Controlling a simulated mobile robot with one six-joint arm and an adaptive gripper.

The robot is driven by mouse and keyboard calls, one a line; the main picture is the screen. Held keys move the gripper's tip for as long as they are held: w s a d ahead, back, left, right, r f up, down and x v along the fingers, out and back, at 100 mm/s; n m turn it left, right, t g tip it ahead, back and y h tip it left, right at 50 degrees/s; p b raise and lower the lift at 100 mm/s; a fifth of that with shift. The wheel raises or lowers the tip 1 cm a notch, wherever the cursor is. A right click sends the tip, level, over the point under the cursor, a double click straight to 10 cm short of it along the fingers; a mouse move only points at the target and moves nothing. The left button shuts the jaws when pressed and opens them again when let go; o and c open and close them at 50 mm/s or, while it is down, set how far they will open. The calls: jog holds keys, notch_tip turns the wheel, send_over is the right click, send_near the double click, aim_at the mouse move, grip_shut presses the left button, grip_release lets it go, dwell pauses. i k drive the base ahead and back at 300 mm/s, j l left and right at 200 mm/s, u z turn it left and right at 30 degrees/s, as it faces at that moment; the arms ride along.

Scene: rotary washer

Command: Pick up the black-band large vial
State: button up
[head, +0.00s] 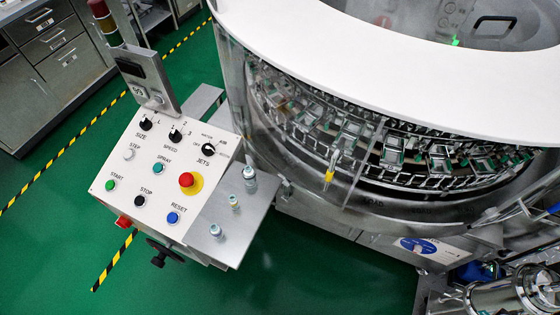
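Three small vials stand upright on the grey metal side shelf (224,245) beside the control panel. The back vial (249,180) looks the tallest and widest, with a pale top. A smaller vial (234,203) with a greenish tint stands in the middle. A third vial (215,232) stands nearest the front, with a pale bluish top. The vials are too small here to tell for sure which one carries a black band. My gripper is not in view.
The white sloped control panel (165,165) with knobs and buttons adjoins the shelf on the left. The rotary washer (400,60), with its ring of holders, rises close behind and right. A signal post (140,65) stands behind the panel. Green floor (310,270) is open in front.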

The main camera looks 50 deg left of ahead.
aim_at(248, 174)
jog(key=u, duration=2.4)
jog(key=i+j+z, duration=0.2)
jog(key=i, duration=0.3)
jog(key=j, duration=0.1)
